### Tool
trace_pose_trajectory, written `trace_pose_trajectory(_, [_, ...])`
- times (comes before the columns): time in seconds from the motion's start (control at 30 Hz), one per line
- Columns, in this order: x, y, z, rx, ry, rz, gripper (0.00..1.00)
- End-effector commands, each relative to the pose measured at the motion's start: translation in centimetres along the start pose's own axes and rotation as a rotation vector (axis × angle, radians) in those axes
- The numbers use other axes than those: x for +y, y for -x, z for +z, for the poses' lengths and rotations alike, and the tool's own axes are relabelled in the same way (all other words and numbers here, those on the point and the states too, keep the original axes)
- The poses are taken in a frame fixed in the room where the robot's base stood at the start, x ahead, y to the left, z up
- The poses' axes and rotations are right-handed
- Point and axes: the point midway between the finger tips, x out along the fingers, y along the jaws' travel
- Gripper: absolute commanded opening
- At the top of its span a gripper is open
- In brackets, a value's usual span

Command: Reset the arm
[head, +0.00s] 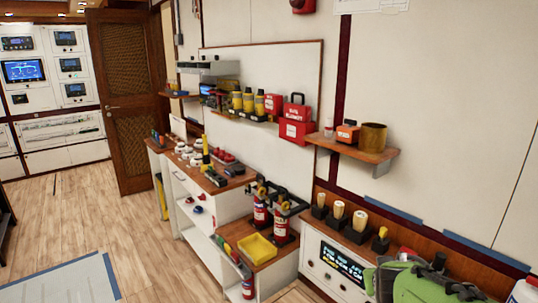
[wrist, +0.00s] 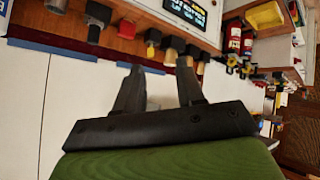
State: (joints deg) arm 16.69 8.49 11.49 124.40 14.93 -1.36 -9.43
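My gripper (wrist: 161,68) shows in the wrist view with its two dark fingers apart and nothing between them. It is open and held clear of the wall and counter, which appear turned over in this view. In the head view, part of my green arm (head: 415,284) shows at the lower right, in front of the low console; my fingers cannot be made out there.
A console (head: 310,252) with a lit display and several light-topped levers (head: 338,208) stands near my arm. A wall shelf (head: 355,149) holds an orange box and a brown cup. A yellow tray (head: 257,247) and red extinguishers (head: 281,230) stand left. Open wooden floor (head: 120,230) lies further left.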

Motion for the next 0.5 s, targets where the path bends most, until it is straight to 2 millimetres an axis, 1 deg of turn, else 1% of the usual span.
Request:
trace_pose_trajectory(0.03, [-0.6, 3.5, 0.1, -0.017, -0.007, -0.026, 0.38])
trace_pose_trajectory(0.07, [-1.0, 5.3, 0.6, -0.037, -0.013, -0.044, 0.38])
trace_pose_trajectory(0.1, [-1.5, 7.8, 1.4, -0.064, -0.02, -0.069, 0.38])
trace_pose_trajectory(0.17, [-2.3, 11.4, 3.0, -0.106, -0.03, -0.11, 0.38])
trace_pose_trajectory(0.2, [-2.8, 13.7, 4.3, -0.134, -0.037, -0.138, 0.38])
trace_pose_trajectory(0.27, [-3.5, 17.0, 6.4, -0.175, -0.041, -0.182, 0.38])
trace_pose_trajectory(0.3, [-3.9, 18.9, 8.0, -0.204, -0.044, -0.211, 0.38])
trace_pose_trajectory(0.4, [-4.6, 22.7, 11.5, -0.263, -0.04, -0.273, 0.38])
trace_pose_trajectory(0.5, [-4.9, 24.6, 13.8, -0.303, -0.033, -0.311, 0.38])
